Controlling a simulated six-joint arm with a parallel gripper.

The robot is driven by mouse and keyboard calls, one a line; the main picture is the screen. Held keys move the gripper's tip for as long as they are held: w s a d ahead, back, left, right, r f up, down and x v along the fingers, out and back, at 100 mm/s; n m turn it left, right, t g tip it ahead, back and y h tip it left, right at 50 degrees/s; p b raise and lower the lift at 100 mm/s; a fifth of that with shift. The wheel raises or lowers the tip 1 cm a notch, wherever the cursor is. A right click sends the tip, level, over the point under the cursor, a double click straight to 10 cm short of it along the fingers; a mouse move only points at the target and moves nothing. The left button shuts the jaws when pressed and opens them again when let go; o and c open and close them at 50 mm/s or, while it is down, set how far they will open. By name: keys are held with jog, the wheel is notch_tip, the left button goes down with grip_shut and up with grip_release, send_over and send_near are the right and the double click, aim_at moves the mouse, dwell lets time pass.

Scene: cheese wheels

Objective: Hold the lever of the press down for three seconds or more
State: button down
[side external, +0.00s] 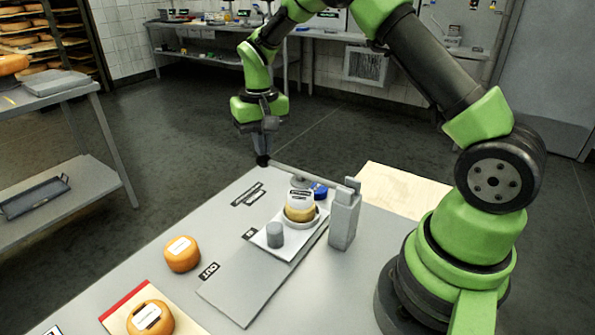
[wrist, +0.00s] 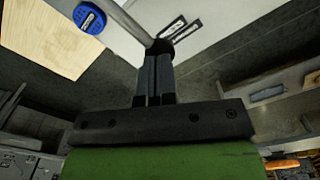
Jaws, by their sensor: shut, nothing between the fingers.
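The press has a grey upright post (side external: 344,218) and a thin grey lever (side external: 300,173) that reaches left to a black knob (side external: 262,160). A cheese wheel (side external: 299,213) with a white label sits below the lever. My gripper (side external: 264,152) points down with its fingers shut and empty, right above the knob. In the wrist view my fingertips (wrist: 158,58) meet or almost meet the black knob (wrist: 160,46); I cannot tell whether they press on it. The lever (wrist: 128,22) runs to the upper left there.
A grey cylinder (side external: 275,235) stands on the pale plate in front of the cheese. A blue round object (side external: 318,189) lies behind it. An orange cheese (side external: 182,254) and another on a red-edged board (side external: 115,307) are on the table's left. A wooden board (side external: 393,190) lies right.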

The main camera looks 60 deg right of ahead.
jog(key=shift+f, duration=1.7)
dwell(5.5)
